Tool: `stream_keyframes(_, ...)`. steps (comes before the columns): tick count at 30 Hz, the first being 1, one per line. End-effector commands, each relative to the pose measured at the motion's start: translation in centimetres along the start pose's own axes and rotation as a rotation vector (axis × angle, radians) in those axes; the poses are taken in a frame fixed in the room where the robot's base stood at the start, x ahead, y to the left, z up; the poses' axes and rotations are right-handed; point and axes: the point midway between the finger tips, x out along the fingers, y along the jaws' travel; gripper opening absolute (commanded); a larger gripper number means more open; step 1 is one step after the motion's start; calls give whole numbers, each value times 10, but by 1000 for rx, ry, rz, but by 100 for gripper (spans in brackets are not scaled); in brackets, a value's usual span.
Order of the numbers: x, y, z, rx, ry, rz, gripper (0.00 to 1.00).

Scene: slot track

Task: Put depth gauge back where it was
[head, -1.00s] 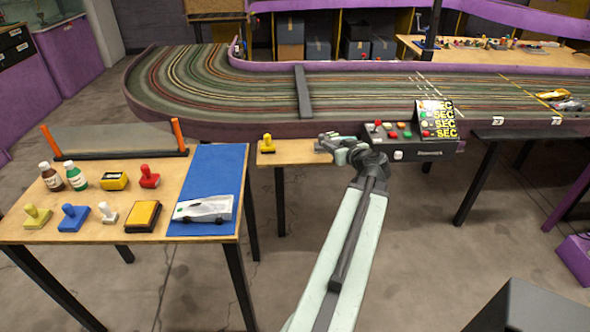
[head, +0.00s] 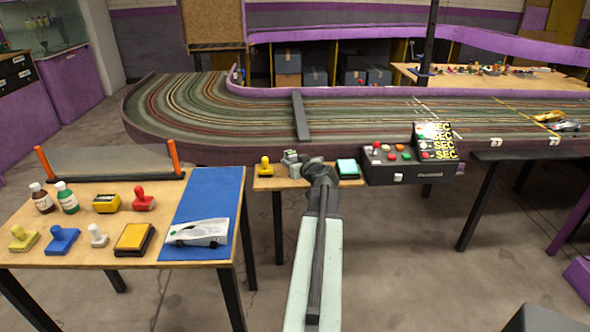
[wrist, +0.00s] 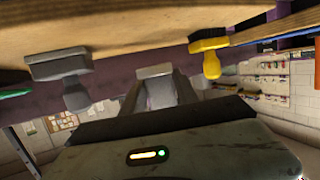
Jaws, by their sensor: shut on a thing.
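My gripper (head: 291,158) is over the small wooden table at the front of the track. In the wrist view, its two fingers (wrist: 157,92) are shut on a light grey thing with a flat, wide end (wrist: 153,71). It may be the depth gauge, but too little of it shows to be sure. The wrist picture is upside down. The flat end is close to the tabletop; I cannot tell whether it touches.
The small table (head: 258,183) also bears a teal pad (head: 347,167). A dark control box (head: 395,170) adjoins it on the right. The larger table (head: 90,247) at left holds bottles, stamps, ink pads and a silver car (head: 197,232) on a blue mat (head: 215,190).

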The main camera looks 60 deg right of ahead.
Motion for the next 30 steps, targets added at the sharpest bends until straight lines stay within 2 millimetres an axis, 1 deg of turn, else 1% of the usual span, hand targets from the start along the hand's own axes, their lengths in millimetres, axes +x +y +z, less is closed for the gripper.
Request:
stream_keyframes(1,3,-1,-1,0,1,0,0)
stream_keyframes(5,3,-2,2,0,1,1,0)
stream_keyframes(12,14,-2,37,0,0,0,0)
stream_keyframes(19,13,-2,33,0,0,0,0)
stream_keyframes(23,14,-2,37,0,0,-1,0)
stream_keyframes(24,14,-2,36,0,0,-1,41)
stream_keyframes(25,14,-2,36,0,0,-1,50)
stream_keyframes(26,14,-2,36,0,0,-1,57)
stream_keyframes(30,14,-2,35,0,0,-1,57)
